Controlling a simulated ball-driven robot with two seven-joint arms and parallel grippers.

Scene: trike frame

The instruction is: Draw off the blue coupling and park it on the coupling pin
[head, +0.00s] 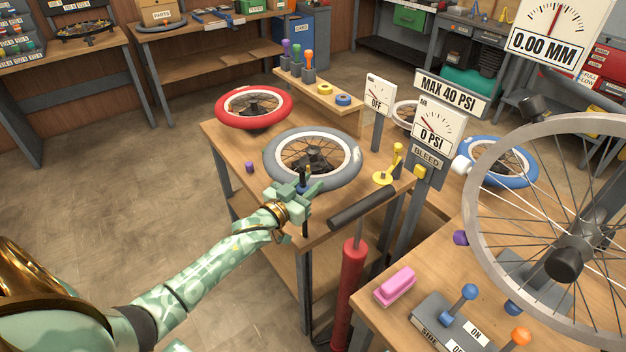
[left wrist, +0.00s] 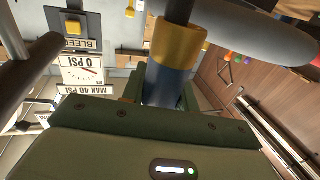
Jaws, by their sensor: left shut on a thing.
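The blue coupling (left wrist: 168,84) is a blue cylinder with a gold band, seen in the left wrist view between my green fingers. My left gripper (head: 301,188) is shut on it beside the near edge of the grey-tyred wheel (head: 270,158). My right gripper is not in view.
A red-tyred wheel (head: 253,107) lies at the back left, and a small purple cap (head: 249,168) near the left edge. The red pump (head: 351,275) with its black handle (head: 363,209) stands close right of my gripper. Gauge panels (head: 437,128) rise further right.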

